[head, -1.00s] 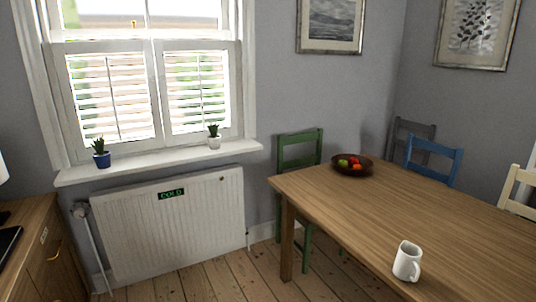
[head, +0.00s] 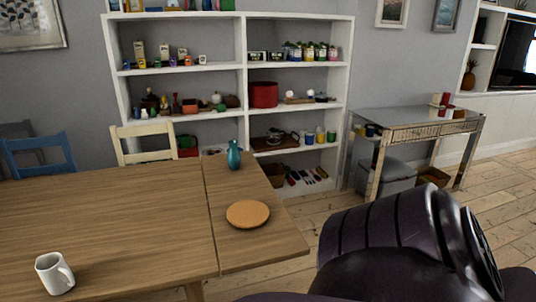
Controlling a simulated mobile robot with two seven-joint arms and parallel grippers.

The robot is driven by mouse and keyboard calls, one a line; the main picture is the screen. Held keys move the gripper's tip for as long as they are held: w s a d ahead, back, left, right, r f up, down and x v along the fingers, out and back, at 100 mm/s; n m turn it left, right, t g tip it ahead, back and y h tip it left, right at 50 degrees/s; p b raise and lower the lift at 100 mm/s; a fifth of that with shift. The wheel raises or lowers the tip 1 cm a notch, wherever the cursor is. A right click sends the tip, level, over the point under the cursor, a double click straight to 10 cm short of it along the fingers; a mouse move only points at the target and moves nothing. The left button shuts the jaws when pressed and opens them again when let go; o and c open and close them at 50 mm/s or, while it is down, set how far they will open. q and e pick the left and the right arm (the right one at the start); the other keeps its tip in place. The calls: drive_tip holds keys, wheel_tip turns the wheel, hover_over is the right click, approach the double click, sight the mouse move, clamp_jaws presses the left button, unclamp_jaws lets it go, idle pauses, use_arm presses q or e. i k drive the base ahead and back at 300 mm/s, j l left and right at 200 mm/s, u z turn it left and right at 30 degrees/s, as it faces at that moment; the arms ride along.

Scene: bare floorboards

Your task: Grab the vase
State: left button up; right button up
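A teal vase (head: 234,156) stands upright on the far right part of the wooden table (head: 120,215), close to its back edge. Nothing touches it. A dark, rounded part of my own arm fills the lower right of the head view, to the right of the table and well apart from the vase. Neither gripper's fingers show in the head view.
A round wooden board (head: 247,214) lies in front of the vase, and a white mug (head: 55,273) stands at the near left. Cream (head: 146,141) and blue (head: 38,155) chairs are behind the table. A full white shelf (head: 245,80) and a side table (head: 415,130) stand beyond.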

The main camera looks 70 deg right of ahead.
sight(233, 159)
drive_tip(key=l+z, duration=0.15)
drive_tip(key=z, duration=1.15)
drive_tip(key=j+z, duration=0.2)
drive_tip(key=z, duration=0.5)
drive_tip(key=k+l, duration=0.05)
